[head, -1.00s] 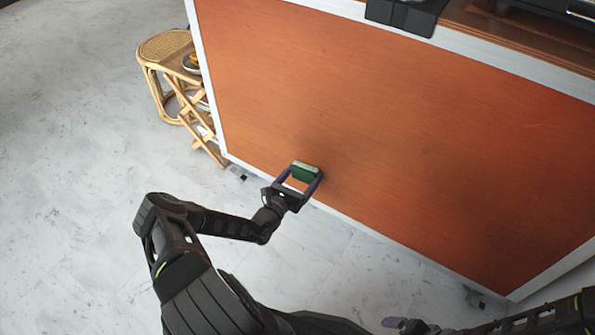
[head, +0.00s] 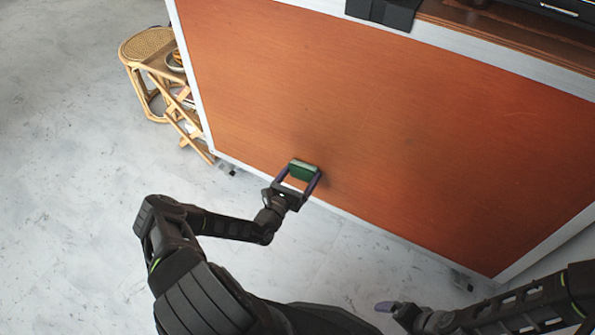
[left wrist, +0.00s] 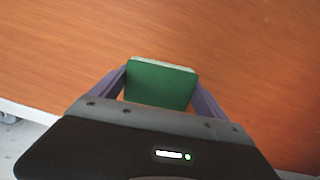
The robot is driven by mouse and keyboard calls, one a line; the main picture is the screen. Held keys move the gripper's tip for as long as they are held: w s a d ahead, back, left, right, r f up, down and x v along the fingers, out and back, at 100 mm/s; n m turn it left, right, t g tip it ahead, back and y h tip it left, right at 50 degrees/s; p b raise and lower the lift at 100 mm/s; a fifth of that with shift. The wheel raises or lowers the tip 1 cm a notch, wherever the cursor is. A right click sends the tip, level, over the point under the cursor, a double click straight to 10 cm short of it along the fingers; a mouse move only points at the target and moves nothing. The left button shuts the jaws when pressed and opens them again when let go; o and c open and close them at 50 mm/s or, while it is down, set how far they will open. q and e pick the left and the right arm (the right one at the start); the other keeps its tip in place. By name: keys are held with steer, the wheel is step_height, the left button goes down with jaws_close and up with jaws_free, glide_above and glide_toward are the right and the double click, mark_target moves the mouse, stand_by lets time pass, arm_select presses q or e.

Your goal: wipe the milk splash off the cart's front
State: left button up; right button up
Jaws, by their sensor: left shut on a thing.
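A green block with a paler edge, which looks like a sponge (head: 304,170), is held between the purple fingers of my left gripper (head: 302,178). The left wrist view also shows the sponge (left wrist: 160,84) between the fingers. It is at the lower part of the cart's orange-brown front panel (head: 400,130), touching or very close to it; I cannot tell which. I see no milk splash on the visible panel; the part behind the sponge is hidden. My right gripper (head: 394,310) is low at the bottom edge, away from the panel, its opening unclear.
A rattan stand (head: 165,75) with items on its shelves is beside the cart's left edge. Pale frame strips (head: 345,216) border the panel. Dark items stand on the cart top. The marble floor (head: 70,200) is clear at left.

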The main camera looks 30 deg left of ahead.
mark_target(290, 169)
arm_select(q)
steer(key=shift+d, duration=0.1)
stand_by(0.3)
steer(key=shift+a, duration=1.4)
steer(key=shift+w+a+r+b, duration=0.1)
steer(key=shift+a+b, duration=0.2)
steer(key=shift+a, duration=0.45)
